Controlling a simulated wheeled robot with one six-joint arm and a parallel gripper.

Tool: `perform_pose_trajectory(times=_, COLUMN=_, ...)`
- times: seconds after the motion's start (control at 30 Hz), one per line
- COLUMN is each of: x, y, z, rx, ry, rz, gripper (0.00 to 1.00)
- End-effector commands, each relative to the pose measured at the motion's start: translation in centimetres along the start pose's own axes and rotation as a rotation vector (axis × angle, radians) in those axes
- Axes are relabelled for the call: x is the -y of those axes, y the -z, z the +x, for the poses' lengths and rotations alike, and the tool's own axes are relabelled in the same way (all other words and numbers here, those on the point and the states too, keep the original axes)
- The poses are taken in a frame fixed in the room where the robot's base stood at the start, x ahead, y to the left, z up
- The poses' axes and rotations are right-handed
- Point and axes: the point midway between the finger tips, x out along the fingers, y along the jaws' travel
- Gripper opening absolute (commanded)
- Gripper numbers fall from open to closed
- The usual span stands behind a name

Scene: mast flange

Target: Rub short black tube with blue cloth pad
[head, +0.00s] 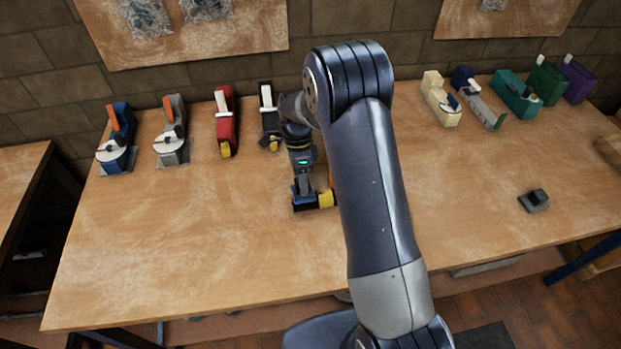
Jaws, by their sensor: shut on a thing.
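My gripper (303,184) points down over the middle of the table and is shut on a small blue thing, which looks like the blue cloth pad (297,194). A dark piece (304,208) shows just under and beside the blue, with a yellow round end (326,199) to its right. I cannot tell whether this dark piece is the short black tube, or whether the pad touches it. An orange bit (331,180) shows at the edge of my arm, which hides what lies behind it.
The wooden table (180,265) is clear at front left. Along its back stand blue (118,138), grey (173,131), red (226,120) and black-and-white (268,115) tools. Cream (441,99), teal (516,92) and purple (577,80) ones stand at right. A small dark grey block (534,200) lies at right.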

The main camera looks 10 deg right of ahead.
Motion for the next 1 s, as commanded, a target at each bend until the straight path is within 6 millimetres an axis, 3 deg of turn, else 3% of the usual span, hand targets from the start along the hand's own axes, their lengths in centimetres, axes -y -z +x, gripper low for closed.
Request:
perform_pose_trajectory(times=0.27, x=0.0, y=-0.5, z=0.1, rx=0.000, ry=-0.001, rz=0.002, gripper=0.18)
perform_pose_trajectory(times=0.7, x=-0.1, y=3.1, z=0.0, rx=0.000, ry=-0.003, rz=0.003, gripper=0.18)
perform_pose_trajectory(times=1.0, x=-0.1, y=4.2, z=0.0, rx=0.000, ry=-0.001, rz=0.002, gripper=0.18)
